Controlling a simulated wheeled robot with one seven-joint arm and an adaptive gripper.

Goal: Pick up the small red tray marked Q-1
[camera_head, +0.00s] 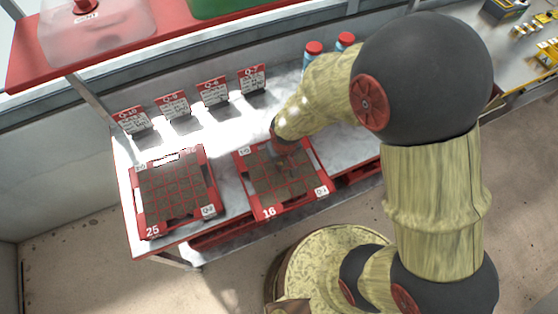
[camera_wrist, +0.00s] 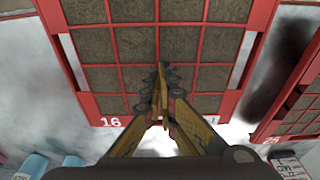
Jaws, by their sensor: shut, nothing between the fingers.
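The small red tray marked Q-1 (camera_head: 295,204), which also bears the number 16, lies flat on the white bench. Its grid of square cells is filled with brown soil. It fills the upper part of the wrist view (camera_wrist: 262,22). My gripper (camera_head: 286,150) is over the tray's far edge in the head view, and the arm and hand hide part of that edge. In the wrist view the yellow and dark fingers of my gripper (camera_wrist: 163,72) are shut together with nothing between them. They overlap the soil cells there; I cannot tell their height above the tray.
A similar red tray numbered 25 (camera_head: 152,232) lies to the left, with a narrow gap between. Several red-and-white label cards (camera_head: 213,91) stand along the back of the bench. Red-capped bottles (camera_head: 313,50) stand behind my arm. A red shelf (camera_head: 30,75) overhangs at upper left.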

